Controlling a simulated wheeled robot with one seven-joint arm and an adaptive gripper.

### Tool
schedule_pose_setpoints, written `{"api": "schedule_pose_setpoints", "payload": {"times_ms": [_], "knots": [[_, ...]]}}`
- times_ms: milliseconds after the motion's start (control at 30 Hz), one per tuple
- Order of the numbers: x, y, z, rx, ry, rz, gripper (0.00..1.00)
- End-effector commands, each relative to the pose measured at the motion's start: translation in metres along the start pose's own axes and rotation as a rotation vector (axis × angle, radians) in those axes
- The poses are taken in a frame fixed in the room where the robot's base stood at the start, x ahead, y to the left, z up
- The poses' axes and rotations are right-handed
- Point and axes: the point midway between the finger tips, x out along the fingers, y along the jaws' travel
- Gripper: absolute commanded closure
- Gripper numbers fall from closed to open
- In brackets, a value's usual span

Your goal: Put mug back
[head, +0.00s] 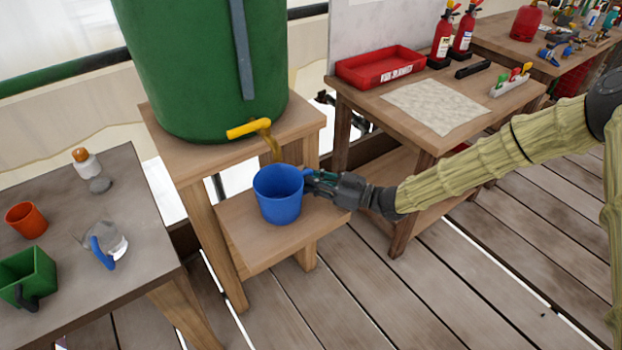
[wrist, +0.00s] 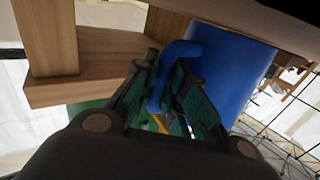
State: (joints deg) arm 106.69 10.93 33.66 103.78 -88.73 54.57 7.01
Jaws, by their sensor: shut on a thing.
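The blue mug (head: 278,196) is upright at the lower shelf of the wooden stand, below the yellow tap (head: 250,128) of the green barrel (head: 205,60). A brownish-yellow streak shows between the tap and the mug's mouth. My gripper (head: 318,182) reaches in from the right and is shut on the mug's handle. In the wrist view, the green-padded fingers (wrist: 172,95) close around the blue handle (wrist: 165,85), with the mug's body (wrist: 235,70) beside them. I cannot tell whether the mug's base touches the shelf. The mug's inside is mostly hidden.
The left table (head: 60,190) holds an orange cup (head: 26,220), a green mug (head: 28,278), a clear mug with a blue handle (head: 106,246) and a small bottle (head: 86,162). The right table (head: 350,95) carries a red tray (head: 380,67) and a pale sheet (head: 435,106).

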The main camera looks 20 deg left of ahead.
Motion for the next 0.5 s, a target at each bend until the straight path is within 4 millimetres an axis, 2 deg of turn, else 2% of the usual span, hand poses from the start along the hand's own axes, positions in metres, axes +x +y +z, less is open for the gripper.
{"api": "schedule_pose_setpoints", "payload": {"times_ms": [167, 200, 300, 500], "knots": [[0.0001, 0.0001, 0.0034, 0.0, 0.0, 0.0, 1.0], [0.0, 0.0001, 0.0026, 0.0, 0.0, 0.0, 0.8], [0.0, 0.0001, 0.0026, 0.0, 0.0, 0.0, 0.66], [0.0, 0.0001, 0.0025, 0.0, 0.0, 0.0, 0.66]]}}
